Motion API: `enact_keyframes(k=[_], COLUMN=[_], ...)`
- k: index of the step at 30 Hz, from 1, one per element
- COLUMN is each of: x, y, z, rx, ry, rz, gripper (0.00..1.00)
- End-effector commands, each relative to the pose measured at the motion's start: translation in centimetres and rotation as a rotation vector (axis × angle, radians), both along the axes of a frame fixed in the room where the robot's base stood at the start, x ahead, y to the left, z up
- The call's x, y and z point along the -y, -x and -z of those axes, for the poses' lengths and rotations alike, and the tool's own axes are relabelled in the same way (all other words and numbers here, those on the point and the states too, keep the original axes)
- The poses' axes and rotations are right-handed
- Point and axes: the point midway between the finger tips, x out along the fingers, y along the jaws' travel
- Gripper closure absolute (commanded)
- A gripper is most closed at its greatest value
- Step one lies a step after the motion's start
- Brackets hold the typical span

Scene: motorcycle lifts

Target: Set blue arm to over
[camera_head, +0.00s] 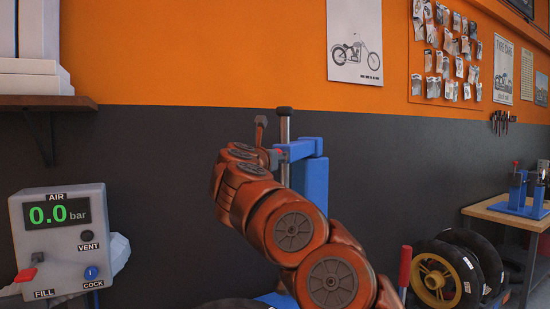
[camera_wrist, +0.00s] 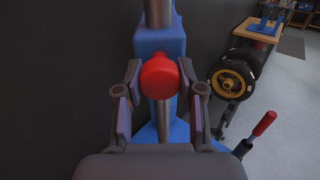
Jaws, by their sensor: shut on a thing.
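The blue arm (camera_head: 301,149) sits at the top of a blue column (camera_head: 313,183), with a steel rod (camera_head: 285,130) standing upright through its left end. In the wrist view, the blue column (camera_wrist: 159,42) rises behind a red knob (camera_wrist: 160,77). My gripper (camera_wrist: 160,73) has a finger on each side of this knob and is shut on it. In the head view, my own arm hides most of my gripper and the lower part of the machine.
A grey air box (camera_head: 62,240) with a green display stands at the left. A red-gripped lever (camera_head: 405,266) and wheels (camera_head: 440,280) are at the lower right, before a wooden bench (camera_head: 505,217). A dark wall (camera_head: 150,150) lies close behind.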

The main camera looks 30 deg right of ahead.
Motion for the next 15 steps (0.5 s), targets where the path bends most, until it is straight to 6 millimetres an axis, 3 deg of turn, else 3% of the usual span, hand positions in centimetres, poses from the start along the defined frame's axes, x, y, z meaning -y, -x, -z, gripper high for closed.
enact_keyframes(k=[6, 7, 13, 15], x=[0.05, 0.05, 0.01, 0.00], y=[0.02, 0.02, 0.01, 0.00], z=[-0.06, -0.06, -0.05, -0.05], rx=[0.001, 0.001, 0.001, 0.001], ry=[0.001, 0.001, 0.001, 0.001], rz=[0.000, 0.000, -0.001, -0.001], gripper=[1.00, 0.59, 0.38, 0.37])
